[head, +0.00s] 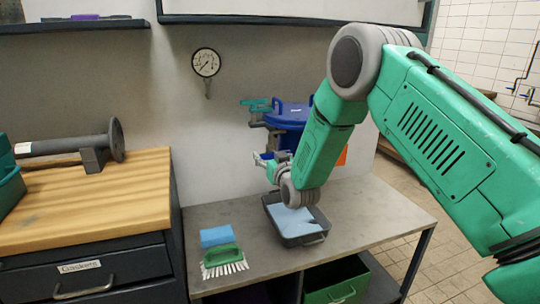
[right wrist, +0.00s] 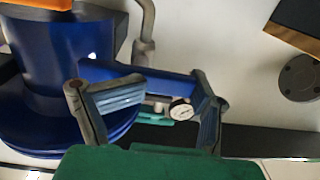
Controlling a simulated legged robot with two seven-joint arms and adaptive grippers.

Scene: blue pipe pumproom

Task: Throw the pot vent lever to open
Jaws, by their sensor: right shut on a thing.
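The blue pot (head: 291,116) stands at the back of the grey bench, against the wall. A teal lever (head: 255,103) shows at its upper left, above a grey fitting. My right gripper (head: 264,159) is low at the pot's left side, partly hidden by my forearm. In the right wrist view the blue pot (right wrist: 45,60) fills the left, and a blue bar runs across behind the fingers. My right gripper (right wrist: 150,103) has its fingers apart around the teal lever (right wrist: 155,114); the exact contact is unclear. My left gripper is out of view.
A grey tray (head: 313,238) with blue contents sits below my right wrist. A blue sponge (head: 217,236) and a green brush (head: 222,260) lie on the bench to the left. A round gauge (head: 206,62) is on the wall. A wooden-topped cabinet (head: 120,205) stands at the left.

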